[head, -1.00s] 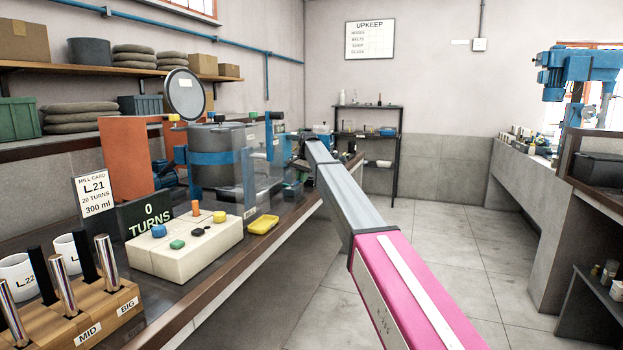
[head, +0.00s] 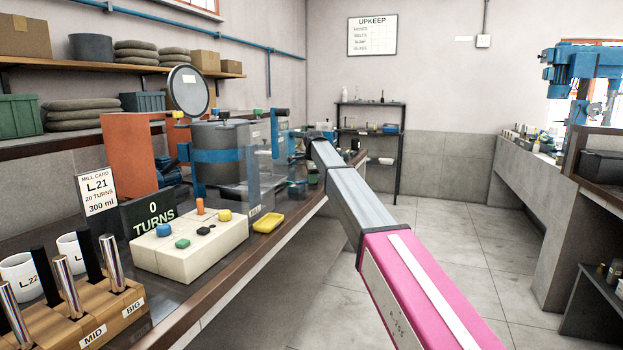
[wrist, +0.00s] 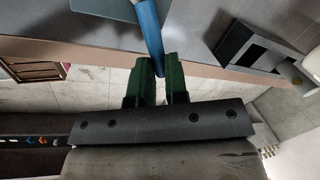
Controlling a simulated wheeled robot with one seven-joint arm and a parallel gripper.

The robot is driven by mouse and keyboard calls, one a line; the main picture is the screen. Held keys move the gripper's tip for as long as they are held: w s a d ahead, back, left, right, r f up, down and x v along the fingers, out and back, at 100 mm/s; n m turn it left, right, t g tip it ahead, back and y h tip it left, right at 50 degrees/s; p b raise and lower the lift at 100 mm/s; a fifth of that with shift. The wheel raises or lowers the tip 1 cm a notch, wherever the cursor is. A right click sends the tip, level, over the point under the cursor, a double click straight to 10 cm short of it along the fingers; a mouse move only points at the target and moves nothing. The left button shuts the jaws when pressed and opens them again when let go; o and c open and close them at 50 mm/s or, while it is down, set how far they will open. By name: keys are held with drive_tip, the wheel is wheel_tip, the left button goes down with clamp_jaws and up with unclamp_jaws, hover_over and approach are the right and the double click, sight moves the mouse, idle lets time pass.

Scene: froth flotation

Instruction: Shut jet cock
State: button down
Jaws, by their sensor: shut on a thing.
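In the wrist view my gripper (wrist: 162,62) has green fingers, closed on the lower end of a blue lever (wrist: 149,36). The lever runs up out of the frame, a little tilted. It looks like the jet cock's handle, but no label on it can be read. In the head view my arm reaches over the bench's far end, and its own links hide the fingers and the lever. Clear panels and blue fittings stand just left of my arm's far end; which of them is the cock cannot be told there.
On the bench are a cream block with coloured knobs (head: 190,255), a yellow dish (head: 268,223), a turns sign (head: 149,212) and a wooden rack (head: 90,322). A dark shelf unit (head: 369,150) stands behind. The floor right of the bench is clear.

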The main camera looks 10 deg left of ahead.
drive_tip(key=m, duration=0.1)
drive_tip(key=s+m, duration=0.1)
drive_tip(key=shift+s+d+m, duration=0.1)
drive_tip(key=shift+s+m, duration=0.2)
drive_tip(key=shift+m, duration=0.1)
drive_tip(key=shift+s+m+h, duration=0.25)
drive_tip(key=shift+s+m, duration=0.2)
drive_tip(key=shift+m, duration=0.35)
drive_tip(key=shift+s+m+h, duration=0.25)
drive_tip(key=shift+s+m, duration=0.15)
drive_tip(key=shift+m, duration=0.4)
drive_tip(key=c, duration=1.1)
unclamp_jaws()
drive_tip(key=shift+r, duration=0.15)
drive_tip(key=r, duration=0.3)
drive_tip(key=s+r, duration=0.1)
drive_tip(key=r, duration=0.3)
drive_tip(key=s+r, duration=0.1)
drive_tip(key=r, duration=0.2)
drive_tip(key=shift+a+r, duration=0.15)
drive_tip(key=shift+a, duration=0.25)
